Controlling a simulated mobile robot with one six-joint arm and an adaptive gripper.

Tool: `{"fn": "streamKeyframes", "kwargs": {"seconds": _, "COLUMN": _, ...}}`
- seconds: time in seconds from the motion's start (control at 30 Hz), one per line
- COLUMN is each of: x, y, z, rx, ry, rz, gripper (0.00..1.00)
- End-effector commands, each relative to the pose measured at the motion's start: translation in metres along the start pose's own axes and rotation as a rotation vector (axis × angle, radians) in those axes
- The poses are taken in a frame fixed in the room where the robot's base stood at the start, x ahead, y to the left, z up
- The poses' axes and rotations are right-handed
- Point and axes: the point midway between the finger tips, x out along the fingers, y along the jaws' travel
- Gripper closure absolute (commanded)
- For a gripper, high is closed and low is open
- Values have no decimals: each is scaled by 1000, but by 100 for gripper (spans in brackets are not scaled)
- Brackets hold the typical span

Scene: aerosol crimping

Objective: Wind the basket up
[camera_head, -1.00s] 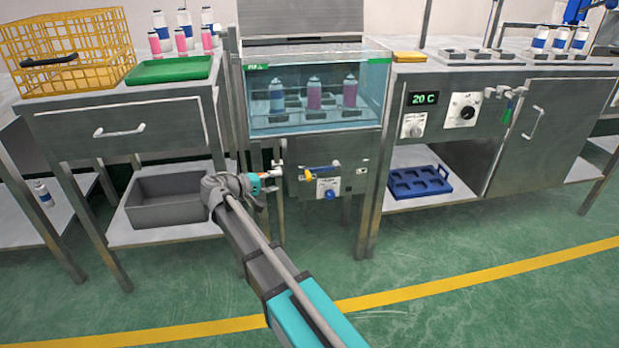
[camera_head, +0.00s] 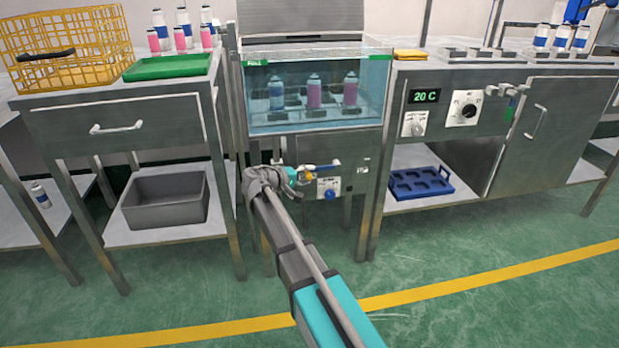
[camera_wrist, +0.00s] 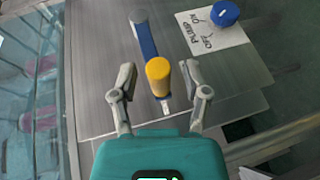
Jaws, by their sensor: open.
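The crank has a blue arm (camera_wrist: 146,40) and a yellow knob (camera_wrist: 158,77) on a grey metal panel. My gripper (camera_wrist: 156,78) is open, with one finger on each side of the yellow knob and visible gaps to both. I cannot tell how deep the knob sits between them. The basket (camera_head: 335,114) is low in the water tank (camera_head: 262,127), holding pink and blue cans.
A blue pump dial (camera_wrist: 225,13) sits on a label marked ON and OFF beside the crank. A grey bin (camera_head: 165,210) is on the left shelf. A blue tray (camera_head: 420,183) is on the right shelf. The floor in front is clear.

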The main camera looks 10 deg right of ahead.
Motion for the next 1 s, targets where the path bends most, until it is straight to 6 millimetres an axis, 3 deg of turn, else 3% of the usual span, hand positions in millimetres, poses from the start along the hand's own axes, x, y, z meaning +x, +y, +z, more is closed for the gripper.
{"fn": "streamKeyframes", "kwargs": {"seconds": 0.37, "x": 4, "y": 0, "z": 0, "rx": 0, "ry": 0, "rz": 0, "gripper": 39}}
{"fn": "streamKeyframes", "kwargs": {"seconds": 0.7, "x": 4, "y": 0, "z": 0, "rx": 0, "ry": 0, "rz": 0, "gripper": 99}}
{"fn": "streamKeyframes", "kwargs": {"seconds": 1.0, "x": 6, "y": 1, "z": 1, "rx": 0, "ry": -2, "rz": 0, "gripper": 100}}
